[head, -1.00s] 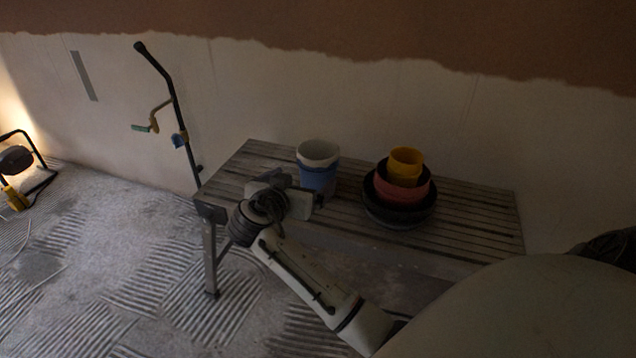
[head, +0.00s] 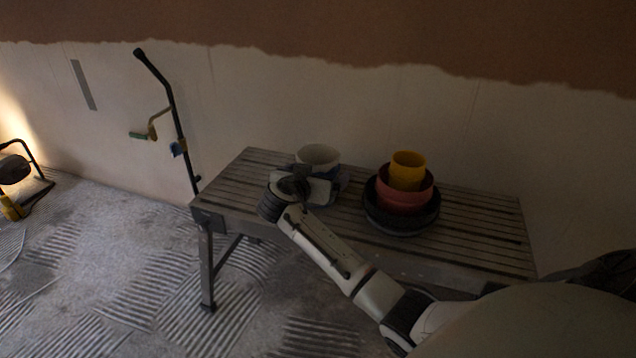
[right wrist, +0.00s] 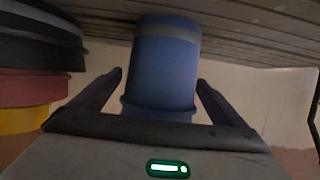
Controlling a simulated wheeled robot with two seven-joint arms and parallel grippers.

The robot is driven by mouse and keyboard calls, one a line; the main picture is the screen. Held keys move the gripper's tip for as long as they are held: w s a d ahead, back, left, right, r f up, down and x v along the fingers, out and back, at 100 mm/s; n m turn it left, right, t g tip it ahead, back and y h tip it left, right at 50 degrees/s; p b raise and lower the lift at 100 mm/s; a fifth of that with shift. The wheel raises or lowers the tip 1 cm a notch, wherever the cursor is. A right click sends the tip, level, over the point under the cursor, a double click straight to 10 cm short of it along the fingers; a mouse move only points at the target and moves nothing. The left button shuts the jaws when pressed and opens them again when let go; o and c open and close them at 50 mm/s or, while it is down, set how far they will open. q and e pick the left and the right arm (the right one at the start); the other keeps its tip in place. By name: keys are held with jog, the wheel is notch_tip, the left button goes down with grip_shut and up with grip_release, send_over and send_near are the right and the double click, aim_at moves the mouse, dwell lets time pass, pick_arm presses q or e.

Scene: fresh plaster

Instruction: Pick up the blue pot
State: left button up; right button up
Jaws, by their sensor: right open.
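The blue pot (head: 318,154) stands upright on the slatted bench (head: 470,225), its pale inside showing at the top. Most of its blue side is hidden behind my right gripper (head: 322,184) in the head view. In the right wrist view the blue pot (right wrist: 163,70) fills the middle, with a paler band at its bench end. My right gripper (right wrist: 160,80) is open, with one finger on each side of the pot. A gap shows between the fingers and the pot. My left gripper is not in view.
A stack stands on the bench right of the pot: a yellow pot (head: 408,170) in a red bowl (head: 404,197) in a black bowl (head: 400,218). A plastered wall rises behind the bench. A black pole (head: 165,85) leans at left; a work lamp (head: 15,170) stands on the floor.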

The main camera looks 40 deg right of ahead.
jog(key=c, duration=1.2)
jog(key=shift+r, duration=0.1)
jog(key=shift+r, duration=0.35)
pick_arm(q)
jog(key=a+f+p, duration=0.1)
jog(key=p, duration=0.1)
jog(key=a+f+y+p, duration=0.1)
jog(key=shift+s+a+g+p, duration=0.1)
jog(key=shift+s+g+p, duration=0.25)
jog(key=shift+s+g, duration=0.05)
pick_arm(e)
notch_tip(320, 180, up, 9)
jog(key=shift+r, duration=0.15)
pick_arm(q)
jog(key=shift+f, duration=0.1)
